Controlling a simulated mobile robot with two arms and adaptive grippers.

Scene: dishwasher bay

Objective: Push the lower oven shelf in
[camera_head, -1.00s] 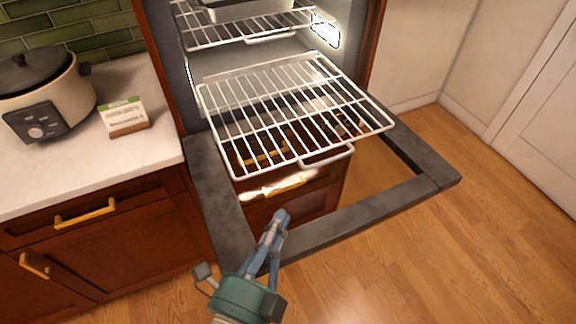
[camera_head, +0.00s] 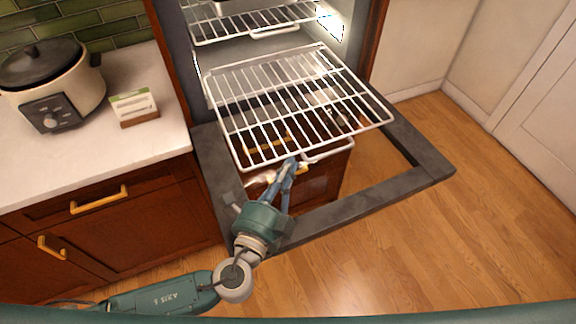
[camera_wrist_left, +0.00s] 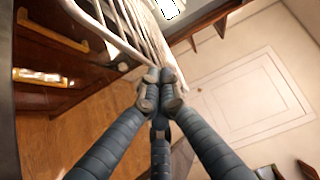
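The lower oven shelf (camera_head: 290,95) is a white wire rack, pulled far out of the oven over the open door frame (camera_head: 345,212). My left gripper (camera_head: 291,164) is at the front edge of this shelf, near the middle of its front rail. In the left wrist view the gripper's fingertips (camera_wrist_left: 160,88) meet with nothing seen between them. The shelf (camera_wrist_left: 115,25) shows beside and beyond them there; I cannot tell whether they touch it. My right gripper is not in view.
An upper rack (camera_head: 250,25) sits inside the lit oven, with a pan on it. The counter (camera_head: 95,165) at left holds a slow cooker (camera_head: 52,85) and a small box (camera_head: 135,108). Open wood floor (camera_head: 400,250) lies at right.

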